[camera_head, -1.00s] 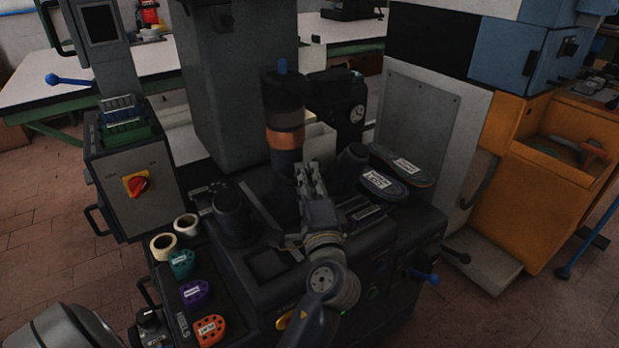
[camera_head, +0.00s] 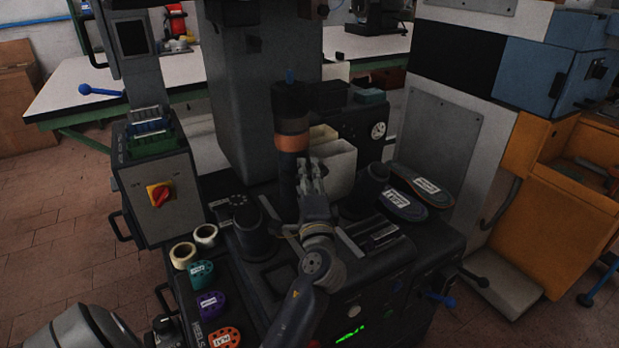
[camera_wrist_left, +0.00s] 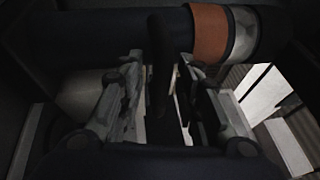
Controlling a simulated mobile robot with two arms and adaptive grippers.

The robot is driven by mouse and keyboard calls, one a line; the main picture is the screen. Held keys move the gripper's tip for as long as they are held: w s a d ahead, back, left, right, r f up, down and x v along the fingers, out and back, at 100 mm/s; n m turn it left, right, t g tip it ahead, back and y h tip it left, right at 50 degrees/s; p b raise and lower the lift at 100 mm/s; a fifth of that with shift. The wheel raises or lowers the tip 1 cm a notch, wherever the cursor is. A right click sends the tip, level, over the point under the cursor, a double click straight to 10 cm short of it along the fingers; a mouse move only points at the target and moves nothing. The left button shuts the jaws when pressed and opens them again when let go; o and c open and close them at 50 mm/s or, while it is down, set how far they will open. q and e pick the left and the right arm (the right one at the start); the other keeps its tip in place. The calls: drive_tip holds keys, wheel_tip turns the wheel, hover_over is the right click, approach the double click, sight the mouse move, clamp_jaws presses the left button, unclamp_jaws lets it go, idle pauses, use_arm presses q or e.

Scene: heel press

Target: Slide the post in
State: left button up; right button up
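The post appears to be the upright dark cylinder (camera_head: 288,158) with an orange band and a blue tip, standing on the dark machine (camera_head: 372,275). My left gripper (camera_head: 310,172) is right in front of its lower part. In the left wrist view the cylinder (camera_wrist_left: 110,35) runs across the top. A dark curved bar, like a handle, (camera_wrist_left: 160,60) comes down from it between the fingers of my left gripper (camera_wrist_left: 160,95). The fingers are apart, with narrow gaps seen beside the bar. The foot of the cylinder is partly hidden. My right gripper is not in view.
Short dark posts (camera_head: 255,235) stand left and right of the cylinder. Labelled insoles (camera_head: 402,205) lie at right. Tape rolls (camera_head: 205,235) and coloured heel pieces (camera_head: 211,305) lie at left. A control box with a red knob (camera_head: 160,194) stands at left; a grey column (camera_head: 243,100) rises behind.

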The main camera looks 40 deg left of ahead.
use_arm(q)
drive_tip(key=shift+d, duration=0.15)
drive_tip(key=v, duration=0.7)
drive_tip(key=shift+s, duration=0.2)
drive_tip(key=shift+d, duration=0.1)
idle(0.3)
